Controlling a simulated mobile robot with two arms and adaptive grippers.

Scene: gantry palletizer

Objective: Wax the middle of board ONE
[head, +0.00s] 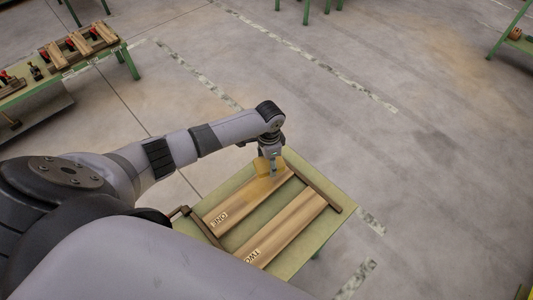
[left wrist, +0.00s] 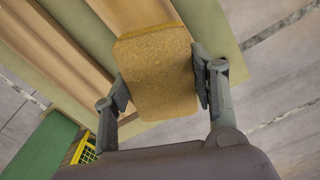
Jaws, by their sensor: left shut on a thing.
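Board ONE (head: 236,205) is a wooden board lying on a green table, its label "ONE" near its lower left end. Board TWO (head: 285,228) lies parallel to it, to the right. My left gripper (head: 270,165) is over the far upper end of board ONE. It is shut on a yellow-brown, rough-faced block (left wrist: 158,75), seen between the two fingers (left wrist: 163,88) in the left wrist view. The block also shows at the board's far end in the head view (head: 262,167). I cannot tell whether it touches the board. My right gripper is not in view.
The green table (head: 333,187) has dark wooden bars (head: 314,189) across the boards' ends. At upper left another green bench (head: 105,50) holds wooden pieces and red-handled clamps. The concrete floor (head: 430,180) at right is clear.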

